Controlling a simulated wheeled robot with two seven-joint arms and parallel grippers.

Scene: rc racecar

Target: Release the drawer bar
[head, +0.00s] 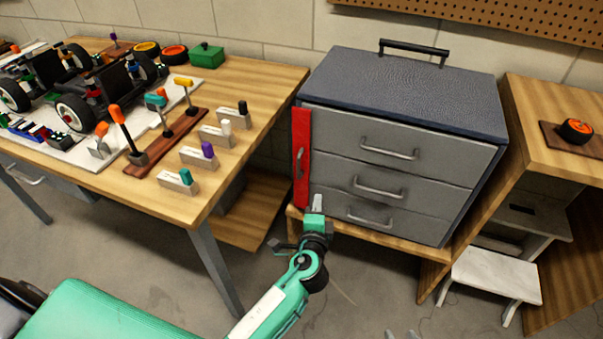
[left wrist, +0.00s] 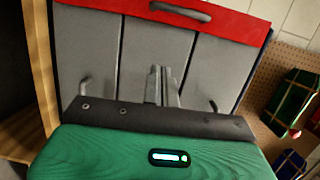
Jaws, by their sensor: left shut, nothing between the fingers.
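The red drawer bar (head: 302,135) stands upright along the left edge of the grey drawer cabinet (head: 405,85), with a grey handle (head: 299,163) on it. In the left wrist view the red bar (left wrist: 118,8) runs across the top, with its handle (left wrist: 181,13). Three drawer fronts (head: 388,150) lie right of the bar and look closed. My left gripper (head: 318,202) is shut and empty, near the bar's lower end and in front of the bottom drawer. Its closed fingers also show in the left wrist view (left wrist: 162,84). My right gripper (head: 401,334) barely shows at the bottom edge, fingertips apart.
A wooden workbench (head: 270,75) with car parts and tools stands left. A wooden shelf unit (head: 545,95) with a wheel (head: 576,131) stands right, near a white step stool (head: 495,275). The floor in front of the cabinet is clear except for my arms.

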